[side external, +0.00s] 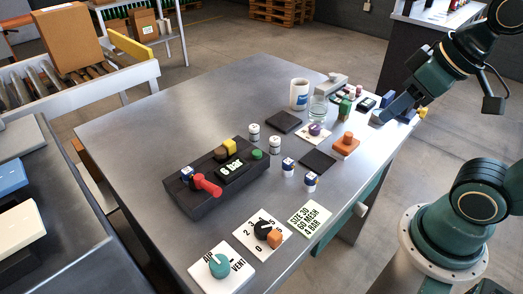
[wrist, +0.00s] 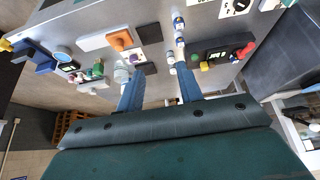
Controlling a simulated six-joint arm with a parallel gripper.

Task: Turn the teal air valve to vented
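The teal air valve (side external: 218,265) is a round knob on a white plate (side external: 232,278) at the table's near corner in the side view. The plate reads AIR at its upper left and VENT at its right. The knob is too small to tell surely which word it points to. My gripper (side external: 398,106) is at the far right end of the table, well away from the valve. In the wrist view its two blue fingers stand apart with nothing gripped between them (wrist: 160,68).
Beside the valve plate are a dial plate (side external: 249,232) with a black knob and a printed card (side external: 310,219). A dark block (side external: 207,199) with a red handle (side external: 207,185) stands behind. A mug (side external: 299,94), jars and small parts crowd the right; the left tabletop is clear.

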